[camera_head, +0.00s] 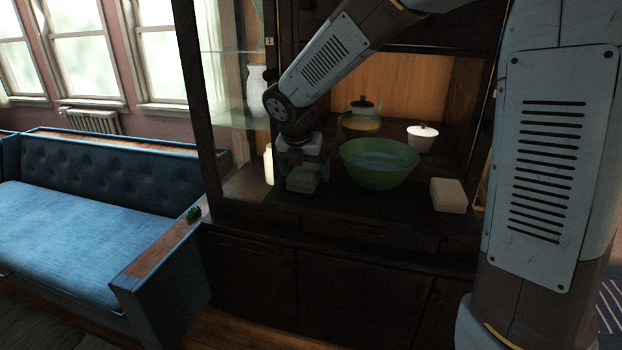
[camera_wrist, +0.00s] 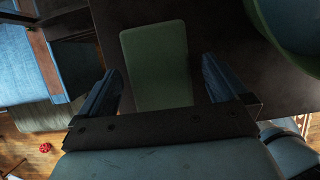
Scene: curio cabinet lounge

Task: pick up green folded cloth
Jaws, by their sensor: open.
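The green folded cloth (camera_head: 303,179) lies on the dark cabinet shelf, left of a green bowl. In the wrist view the cloth (camera_wrist: 158,65) is a flat green rectangle that shows between and beyond my two fingers. My gripper (camera_head: 297,165) points down at the cloth from just above. Its fingers stand apart, one on each side of the cloth's near part (camera_wrist: 160,92), with nothing held. The near end of the cloth is hidden behind the gripper body. I cannot tell whether the fingers touch it.
The green bowl (camera_head: 379,164) stands close on the right. A pale box (camera_head: 448,195), a white lidded pot (camera_head: 422,138) and a dark teapot (camera_head: 362,106) are farther off. A pale bottle (camera_head: 268,164) stands just left of my gripper. The shelf's front edge is near.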

